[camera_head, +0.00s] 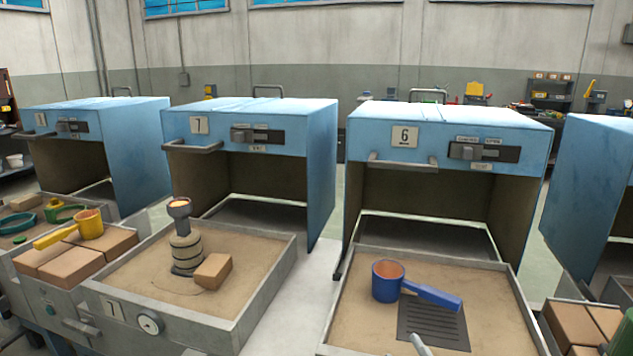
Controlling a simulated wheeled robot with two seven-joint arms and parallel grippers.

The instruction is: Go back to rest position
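Neither of my grippers shows clearly in the head view. A grey rod end (421,345) pokes in at the bottom edge in front of the dark grate; I cannot tell what it belongs to. A blue ladle-like cup (388,281) with a blue handle sits by the dark slotted grate (433,322) in the sand tray of station 6 (345,308). In the sand tray of station 7 (270,292), a stacked grey and tan piece (186,252) stands upright with a brown block (213,271) beside it.
Blue hoods marked 7 (290,132) and 6 (440,133) stand open behind the trays. A yellow cup (90,224) rests on bricks at left. More bricks (572,326) and a green object (621,334) are at lower right. A narrow gap separates the two trays.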

